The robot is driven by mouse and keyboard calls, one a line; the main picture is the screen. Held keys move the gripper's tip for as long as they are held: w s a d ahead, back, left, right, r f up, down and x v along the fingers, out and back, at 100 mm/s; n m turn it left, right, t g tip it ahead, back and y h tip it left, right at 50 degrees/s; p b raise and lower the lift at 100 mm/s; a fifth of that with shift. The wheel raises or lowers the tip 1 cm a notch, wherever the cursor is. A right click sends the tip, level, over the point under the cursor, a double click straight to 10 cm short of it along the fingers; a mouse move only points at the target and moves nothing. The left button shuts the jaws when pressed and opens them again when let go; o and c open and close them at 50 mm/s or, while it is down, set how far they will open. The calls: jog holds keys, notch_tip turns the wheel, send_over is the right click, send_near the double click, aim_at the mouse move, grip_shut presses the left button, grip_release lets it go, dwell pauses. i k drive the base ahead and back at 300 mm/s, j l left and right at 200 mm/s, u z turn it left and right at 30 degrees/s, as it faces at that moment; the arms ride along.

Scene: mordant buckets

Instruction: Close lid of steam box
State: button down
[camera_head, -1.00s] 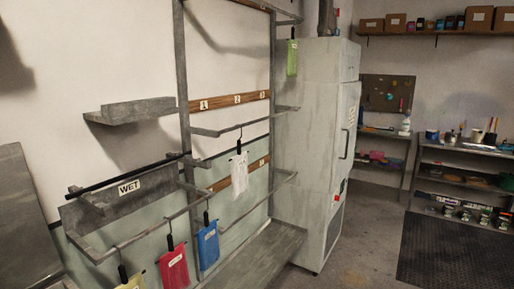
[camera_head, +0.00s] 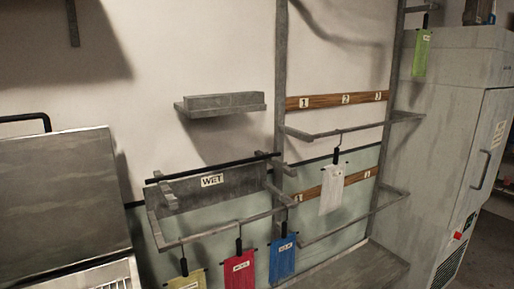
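A large grey metal box (camera_head: 62,195), which may be the steam box, stands at the left edge of the head view. Its broad panel looks like a raised, tilted lid, with a black bar handle (camera_head: 28,120) at its top. Below the panel is a pale metal rim (camera_head: 95,275), cut off by the bottom of the picture. My gripper does not show in this view.
A rack marked WET (camera_head: 212,180) holds hanging yellow, red (camera_head: 239,270) and blue (camera_head: 283,258) cloths. A white cloth (camera_head: 332,190) hangs farther right. A tall grey cabinet (camera_head: 455,150) stands at the right. A small shelf (camera_head: 222,104) juts from the wall.

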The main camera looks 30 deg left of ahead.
aim_at(62, 203)
jog(key=i+j+u, duration=0.1)
jog(key=u, duration=0.3)
jog(key=i+u, duration=0.45)
jog(key=u, duration=0.3)
